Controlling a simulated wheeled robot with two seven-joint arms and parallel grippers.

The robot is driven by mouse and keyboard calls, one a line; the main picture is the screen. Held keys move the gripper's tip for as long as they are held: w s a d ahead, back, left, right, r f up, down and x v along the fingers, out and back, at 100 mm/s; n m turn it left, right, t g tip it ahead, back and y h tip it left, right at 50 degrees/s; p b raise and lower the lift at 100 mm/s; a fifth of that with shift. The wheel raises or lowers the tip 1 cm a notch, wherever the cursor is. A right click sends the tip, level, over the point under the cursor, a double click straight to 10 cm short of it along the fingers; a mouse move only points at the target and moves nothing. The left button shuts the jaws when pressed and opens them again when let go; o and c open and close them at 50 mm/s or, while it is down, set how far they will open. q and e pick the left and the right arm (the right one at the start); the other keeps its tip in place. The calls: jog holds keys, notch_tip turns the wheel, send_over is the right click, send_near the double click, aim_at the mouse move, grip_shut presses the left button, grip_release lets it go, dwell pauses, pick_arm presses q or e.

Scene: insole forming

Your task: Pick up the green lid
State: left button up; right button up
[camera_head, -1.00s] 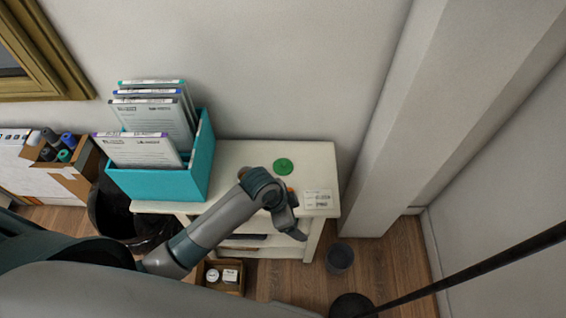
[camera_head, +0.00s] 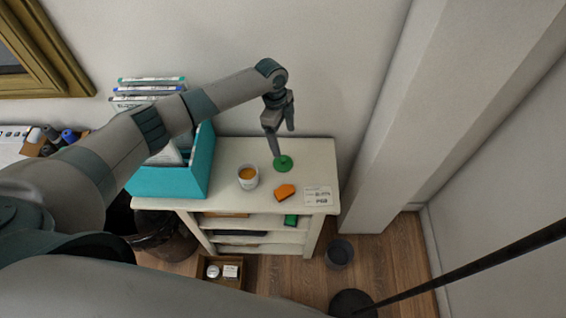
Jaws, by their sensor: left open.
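My left gripper (camera_head: 283,143) reaches in from the left and hangs just above the lid, fingers pointing down. Its fingers are apart and nothing shows between them. One fingertip is at the lid's upper left in the picture; I cannot tell whether it touches the lid. The right gripper does not show.
On the white shelf (camera_head: 226,150) stand a cup with orange contents (camera_head: 248,177), an orange block (camera_head: 285,192) and a label card (camera_head: 318,196). A teal file box (camera_head: 203,160) stands at the left. The wall rises close behind the shelf.

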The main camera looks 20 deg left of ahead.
pick_arm(q)
jog(key=w+a+r, duration=0.2)
jog(key=shift+w+a, duration=0.3)
jog(key=shift+a, duration=0.05)
jog(key=b, duration=1)
send_over(283, 159)
jog(key=f, duration=1.2)
jog(key=shift+w+a, duration=0.25)
jog(key=shift+a, duration=0.05)
jog(key=shift+f, duration=0.1)
jog(key=f+b, duration=0.2)
jog(key=f, duration=0.1)
jog(key=f+b, duration=0.1)
jog(key=f, duration=0.1)
jog(key=shift+s+d+f+b, duration=0.15)
jog(key=shift+s+d+b, duration=0.05)
jog(key=shift+s+b, duration=0.1)
